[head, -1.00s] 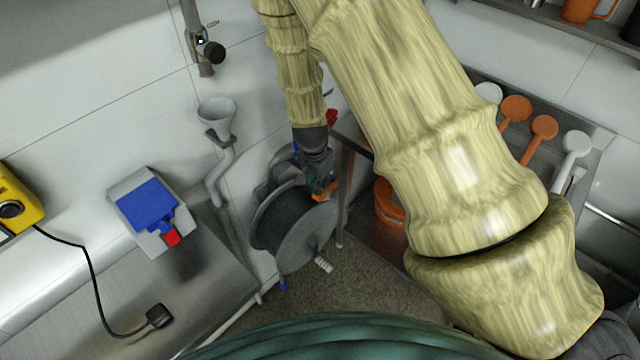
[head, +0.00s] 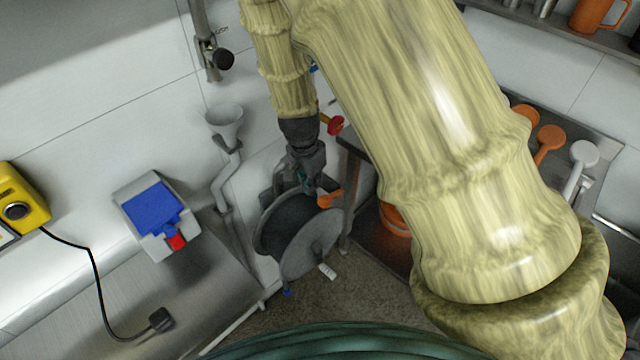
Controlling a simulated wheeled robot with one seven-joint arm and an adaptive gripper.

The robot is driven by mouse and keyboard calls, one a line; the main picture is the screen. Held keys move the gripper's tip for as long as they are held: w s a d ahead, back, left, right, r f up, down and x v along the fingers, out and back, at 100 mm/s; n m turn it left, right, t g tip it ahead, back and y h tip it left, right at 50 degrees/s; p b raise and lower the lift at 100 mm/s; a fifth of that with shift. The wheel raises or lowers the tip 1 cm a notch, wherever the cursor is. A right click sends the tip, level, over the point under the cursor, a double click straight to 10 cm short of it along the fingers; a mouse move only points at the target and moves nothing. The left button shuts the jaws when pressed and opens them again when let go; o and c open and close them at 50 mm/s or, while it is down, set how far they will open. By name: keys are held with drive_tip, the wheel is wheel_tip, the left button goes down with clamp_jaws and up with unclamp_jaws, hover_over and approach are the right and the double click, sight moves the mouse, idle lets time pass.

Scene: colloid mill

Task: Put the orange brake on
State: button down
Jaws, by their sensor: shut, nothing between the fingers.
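The orange brake (head: 330,198) is a small orange lever at the upper right of the hose reel (head: 312,245), a grey drum with a round side disc and a pale crank knob. My gripper (head: 306,182) is dark and points down at the top of the reel, just left of the brake. Its fingers look closed with nothing held. I cannot tell whether it touches the brake or the reel. My wrist and gripper hide part of the reel's top and back.
A red handle (head: 336,125) sits close to the right of my wrist. A grey funnel (head: 225,117) with a pipe stands left of the reel. A metal counter (head: 90,290) is at left. At right, an orange container (head: 394,218) sits beside my large arm link, which blocks much of the view.

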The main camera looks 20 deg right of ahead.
drive_tip(key=shift+s+a+r, duration=0.2)
drive_tip(key=shift+a+r, duration=0.15)
drive_tip(key=shift+a, duration=0.1)
drive_tip(key=shift+s+a+r, duration=0.15)
drive_tip(key=shift+a+r, duration=0.15)
drive_tip(key=shift+a, duration=0.15)
drive_tip(key=s+f+n+b, duration=0.1)
drive_tip(key=s+f+n, duration=0.5)
drive_tip(key=s+f, duration=0.8)
drive_tip(key=s+d+f+n+y+b, duration=0.1)
drive_tip(key=s+f+n, duration=0.6)
drive_tip(key=s+f, duration=0.7)
drive_tip(key=s, duration=0.2)
drive_tip(key=shift+s+d+g, duration=0.25)
drive_tip(key=shift+s+g, duration=0.05)
drive_tip(key=shift+f, duration=0.1)
